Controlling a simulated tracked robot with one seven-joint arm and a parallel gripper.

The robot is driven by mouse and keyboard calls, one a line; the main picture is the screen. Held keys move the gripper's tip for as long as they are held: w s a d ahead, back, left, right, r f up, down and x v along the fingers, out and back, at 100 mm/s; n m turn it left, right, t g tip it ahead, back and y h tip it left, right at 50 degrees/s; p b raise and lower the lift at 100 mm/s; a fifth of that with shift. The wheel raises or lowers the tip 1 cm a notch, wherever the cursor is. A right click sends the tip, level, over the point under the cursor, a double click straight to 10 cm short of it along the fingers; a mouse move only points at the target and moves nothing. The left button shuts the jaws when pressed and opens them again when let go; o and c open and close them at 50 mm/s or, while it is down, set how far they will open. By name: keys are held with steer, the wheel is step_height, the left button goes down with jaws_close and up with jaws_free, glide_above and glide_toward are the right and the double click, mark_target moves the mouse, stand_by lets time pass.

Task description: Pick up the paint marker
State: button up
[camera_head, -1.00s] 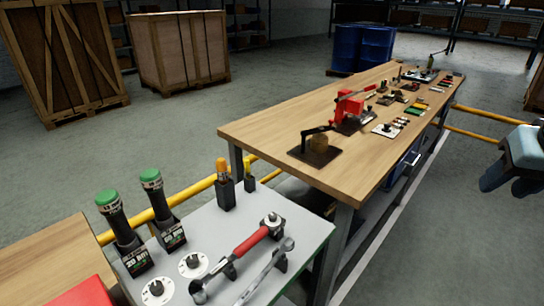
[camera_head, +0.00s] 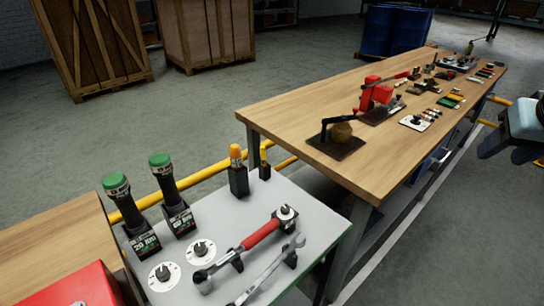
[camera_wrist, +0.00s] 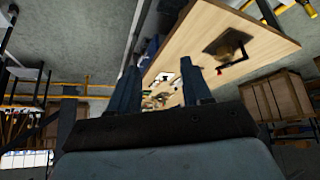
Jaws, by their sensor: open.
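Two upright pen-like items stand in black holders at the back of the grey bench top in the head view: a larger one with an orange cap (camera_head: 236,153) and a smaller one with a yellow top (camera_head: 264,151). I cannot tell for sure which is the paint marker. My gripper (camera_wrist: 160,88) is open and empty in the wrist view, its two dark fingers apart. In the head view it shows at the right edge, beyond the long wooden table and well away from both items. The wrist view does not show either item clearly.
The grey bench top (camera_head: 309,199) also holds two green-capped tools (camera_head: 166,187), two round dials, a red-handled wrench (camera_head: 262,234) and a spanner (camera_head: 272,272). The long wooden table (camera_head: 290,112), with several parts on it, stands behind. A yellow rail (camera_head: 212,173) runs behind the bench.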

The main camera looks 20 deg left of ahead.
mark_target(264, 149)
steer(key=w+a+f+n+t+y, duration=0.2)
steer(key=w+a+f+n, duration=0.15)
steer(key=w+a, duration=0.75)
steer(key=w+a+f+n+t+y, duration=0.25)
steer(key=w+a+f, duration=0.25)
steer(key=w+a, duration=0.65)
steer(key=a+f+n+y, duration=0.15)
steer(key=a+f, duration=0.25)
steer(key=a, duration=0.4)
steer(key=a+f+y, duration=0.3)
steer(key=a+f, duration=0.2)
steer(key=a, duration=0.3)
steer(key=s+a+f+t+y, duration=0.2)
steer(key=s+a+f+y, duration=0.3)
steer(key=a+f, duration=0.4)
steer(key=shift+n+h, duration=0.45)
steer(key=shift+h, duration=0.25)
steer(key=shift+s+a+x, duration=0.15)
steer(key=shift+x, duration=1.05)
steer(key=shift+s+a+x, duration=0.15)
steer(key=shift+x, duration=1.1)
steer(key=shift+s+a+x, duration=0.15)
steer(key=shift+x, duration=1.05)
steer(key=shift+f, duration=0.1)
steer(key=c, duration=0.9)
